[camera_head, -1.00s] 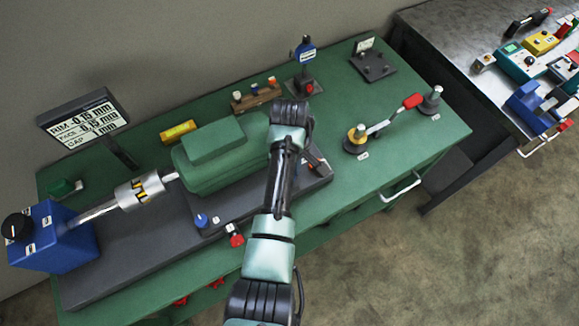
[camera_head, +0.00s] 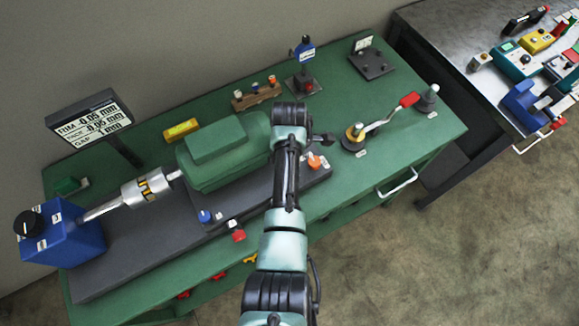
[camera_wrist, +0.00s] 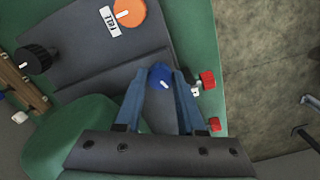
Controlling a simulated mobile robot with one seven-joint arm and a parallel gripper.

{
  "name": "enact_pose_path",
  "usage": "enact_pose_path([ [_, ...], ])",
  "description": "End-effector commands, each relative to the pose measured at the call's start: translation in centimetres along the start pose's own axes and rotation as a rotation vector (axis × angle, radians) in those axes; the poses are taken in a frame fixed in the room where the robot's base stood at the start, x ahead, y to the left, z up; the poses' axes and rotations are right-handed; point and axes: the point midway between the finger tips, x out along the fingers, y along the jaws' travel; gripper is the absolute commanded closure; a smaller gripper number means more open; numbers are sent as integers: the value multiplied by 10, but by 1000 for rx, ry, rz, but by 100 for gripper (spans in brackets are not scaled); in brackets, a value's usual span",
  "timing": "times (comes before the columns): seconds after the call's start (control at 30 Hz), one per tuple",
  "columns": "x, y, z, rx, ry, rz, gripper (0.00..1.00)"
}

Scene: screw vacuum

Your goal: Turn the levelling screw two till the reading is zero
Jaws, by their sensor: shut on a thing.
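The levelling screw, a blue knob with a white mark (camera_wrist: 160,77), stands on the dark base plate beside the green motor. My gripper (camera_wrist: 160,80) is shut on this blue knob, one finger on each side, in the wrist view. In the head view my arm hides this knob. The display (camera_head: 91,122) at the back left appears to read RIM -0.05 mm and FACE -0.05 mm, with a gap line below. Another blue knob (camera_head: 204,216) is at the motor's front left. I cannot read a number on either knob.
The green motor (camera_head: 213,160) lies left of my arm. An orange knob (camera_head: 314,162) is near the base plate's right end. Red-headed parts, one of them here (camera_wrist: 208,78), are beside the held knob. A crank with a red grip (camera_head: 408,99) stands to the right.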

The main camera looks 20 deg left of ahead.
Motion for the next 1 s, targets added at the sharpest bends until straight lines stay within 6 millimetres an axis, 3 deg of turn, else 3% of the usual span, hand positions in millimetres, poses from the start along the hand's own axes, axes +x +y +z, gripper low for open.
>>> enact_pose_path([
  [0.33,-2,2,-1,-157,3,4,100],
  [0.9,-1,2,-2,-189,3,4,100],
  [0.93,-1,2,-2,-189,3,4,60],
  [1.0,-1,1,-2,-189,3,4,47],
])
